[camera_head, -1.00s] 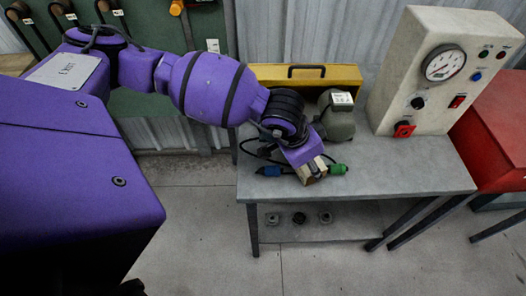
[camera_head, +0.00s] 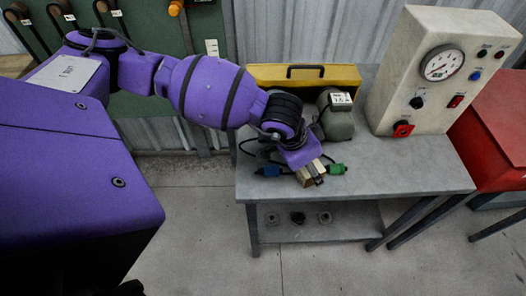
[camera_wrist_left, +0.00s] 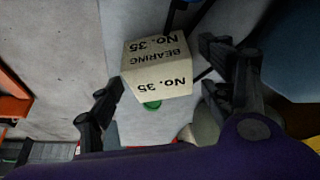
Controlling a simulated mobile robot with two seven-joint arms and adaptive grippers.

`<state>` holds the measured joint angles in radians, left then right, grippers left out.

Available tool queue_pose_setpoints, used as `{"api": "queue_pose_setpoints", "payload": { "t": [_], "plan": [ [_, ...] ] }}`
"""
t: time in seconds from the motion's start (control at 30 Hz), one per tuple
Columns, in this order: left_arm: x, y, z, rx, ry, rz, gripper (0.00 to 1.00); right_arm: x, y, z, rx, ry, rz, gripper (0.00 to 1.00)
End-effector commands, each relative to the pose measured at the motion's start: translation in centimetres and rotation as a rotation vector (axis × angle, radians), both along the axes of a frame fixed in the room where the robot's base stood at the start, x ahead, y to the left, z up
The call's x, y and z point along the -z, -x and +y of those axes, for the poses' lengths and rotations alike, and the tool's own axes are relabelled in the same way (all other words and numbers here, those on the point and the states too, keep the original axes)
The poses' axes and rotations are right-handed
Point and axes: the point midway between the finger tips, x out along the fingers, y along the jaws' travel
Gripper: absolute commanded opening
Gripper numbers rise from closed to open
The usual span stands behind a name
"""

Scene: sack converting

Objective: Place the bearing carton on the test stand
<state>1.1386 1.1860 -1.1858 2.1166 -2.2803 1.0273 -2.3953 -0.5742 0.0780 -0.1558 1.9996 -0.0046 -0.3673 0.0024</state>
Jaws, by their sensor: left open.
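The bearing carton (camera_wrist_left: 157,78), a small cream box with black print "BEARING No. 35", shows between my left fingers in the left wrist view. My left gripper (camera_wrist_left: 165,82) is open, with its black fingers on both sides of the carton and a visible gap to it. In the head view my left gripper (camera_head: 313,174) points down over the front of the test stand (camera_head: 400,175), a grey-topped bench. The carton (camera_head: 304,180) is partly hidden there by the gripper. It appears to rest on the bench top. My right gripper is not in view.
A blue connector (camera_head: 269,171) and a green connector (camera_head: 337,169) lie beside the carton. A grey-green motor-like unit (camera_head: 337,125) and a yellow case (camera_head: 305,77) stand behind. A gauge panel (camera_head: 440,70) stands at the right. The bench's right front is clear.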

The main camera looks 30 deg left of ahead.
Motion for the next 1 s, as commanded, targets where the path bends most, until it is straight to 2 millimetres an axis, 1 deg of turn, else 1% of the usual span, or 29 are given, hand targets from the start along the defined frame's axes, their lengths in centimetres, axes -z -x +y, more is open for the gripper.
{"api": "queue_pose_setpoints", "payload": {
  "t": [0.03, 0.1, 0.17, 0.4, 0.5, 0.6, 0.7, 1.0],
  "plan": [
    [-0.9, -0.1, 0.1, 0.002, 0.001, -0.009, 0.73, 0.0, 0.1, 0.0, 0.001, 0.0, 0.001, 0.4],
    [-1.9, 0.2, 0.3, 0.001, 0.001, -0.01, 0.73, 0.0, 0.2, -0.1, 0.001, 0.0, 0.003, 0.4],
    [-3.0, 0.6, 0.6, 0.001, 0.0, -0.01, 0.73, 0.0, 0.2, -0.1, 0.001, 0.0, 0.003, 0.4],
    [-7.9, 2.3, 1.7, 0.002, 0.0, -0.011, 0.73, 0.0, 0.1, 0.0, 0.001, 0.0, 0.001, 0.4],
    [-9.4, 2.9, 2.0, 0.002, 0.0, -0.01, 0.73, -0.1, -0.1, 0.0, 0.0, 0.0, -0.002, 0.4],
    [-10.5, 3.3, 2.3, 0.003, 0.0, -0.008, 0.73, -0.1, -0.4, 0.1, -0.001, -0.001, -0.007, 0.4],
    [-11.1, 3.5, 2.4, 0.003, 0.0, -0.008, 0.73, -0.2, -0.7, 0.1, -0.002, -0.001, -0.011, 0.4],
    [-11.3, 3.6, 2.4, 0.003, 0.0, -0.007, 0.73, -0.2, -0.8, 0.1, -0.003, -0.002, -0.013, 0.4]
  ]
}}
